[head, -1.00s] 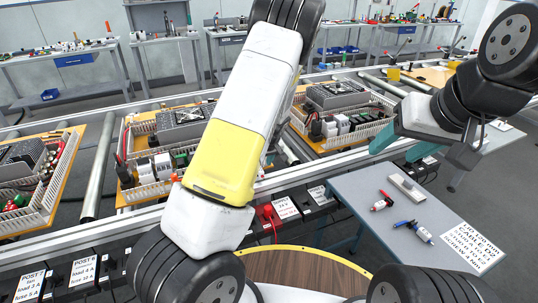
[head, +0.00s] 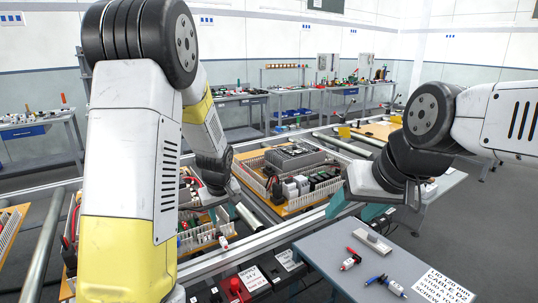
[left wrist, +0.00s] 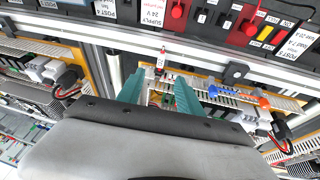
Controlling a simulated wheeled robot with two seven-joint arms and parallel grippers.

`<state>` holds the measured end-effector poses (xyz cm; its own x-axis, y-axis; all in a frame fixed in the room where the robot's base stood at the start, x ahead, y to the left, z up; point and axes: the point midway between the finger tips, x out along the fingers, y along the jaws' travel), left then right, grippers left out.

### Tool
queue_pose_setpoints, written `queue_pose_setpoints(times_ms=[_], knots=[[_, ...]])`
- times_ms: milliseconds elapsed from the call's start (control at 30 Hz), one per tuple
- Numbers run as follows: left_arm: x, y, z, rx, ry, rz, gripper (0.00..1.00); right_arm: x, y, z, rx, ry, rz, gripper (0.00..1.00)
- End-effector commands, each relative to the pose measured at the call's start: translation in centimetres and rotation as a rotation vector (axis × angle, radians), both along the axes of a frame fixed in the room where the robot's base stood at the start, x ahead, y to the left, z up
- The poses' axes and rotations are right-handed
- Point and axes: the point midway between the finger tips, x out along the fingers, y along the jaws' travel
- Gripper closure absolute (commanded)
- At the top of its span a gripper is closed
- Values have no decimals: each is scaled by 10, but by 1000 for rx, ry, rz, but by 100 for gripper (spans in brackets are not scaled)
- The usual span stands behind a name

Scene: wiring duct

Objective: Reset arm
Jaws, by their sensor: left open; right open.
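My left gripper (head: 222,214) hangs over the middle board, partly hidden by its own wrist. In the left wrist view its two teal fingers (left wrist: 160,92) are apart, with nothing held between them. A small white and red piece (left wrist: 161,62) shows beyond the fingertips; it also shows below the gripper in the head view (head: 223,241). White slotted wiring duct (head: 196,240) edges the middle board, partly hidden by my left arm. My right gripper (head: 356,208) is open and empty, above the far edge of the grey side table.
The grey side table (head: 330,258) holds a red-tipped tool (head: 350,260), a blue-tipped tool (head: 386,285), a grey bar and a label sheet (head: 442,287). Another ducted board (head: 290,207) lies to the right on the conveyor. Red and black labelled boxes (head: 236,287) line the near rail.

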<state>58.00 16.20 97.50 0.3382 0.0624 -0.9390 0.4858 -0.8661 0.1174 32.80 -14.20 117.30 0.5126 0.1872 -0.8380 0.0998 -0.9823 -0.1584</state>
Motion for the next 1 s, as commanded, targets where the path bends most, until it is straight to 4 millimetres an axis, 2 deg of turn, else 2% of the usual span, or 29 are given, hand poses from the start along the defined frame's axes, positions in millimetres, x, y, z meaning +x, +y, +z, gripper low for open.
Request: queue_pose_setpoints(times_ms=[33, 200, 300, 500, 600, 733, 833, 1000], knots=[[-12, 0, 23, -31, -12, -20, 57, 0, 0, 0, 0, 0, 0, 43], [-60, -5, 84, -91, -44, -134, 57, 0, 0, 0, 0, 0, 0, 43], [-91, -7, 117, -109, -73, -209, 57, 0, 0, 0, 0, 0, 0, 43], [-162, -12, 168, -97, -148, -373, 57, 0, 0, 0, 0, 0, 0, 43], [-196, -14, 184, -70, -182, -449, 57, 0, 0, 0, 0, 0, 0, 43], [-229, -17, 194, -29, -213, -524, 57, 0, 0, 0, 0, 0, 0, 43], [-244, -19, 197, -7, -227, -560, 57, 0, 0, 0, 0, 0, 0, 43], [-253, -20, 197, 7, -231, -582, 57, 0, 0, 0, 0, 0, 0, 43]])
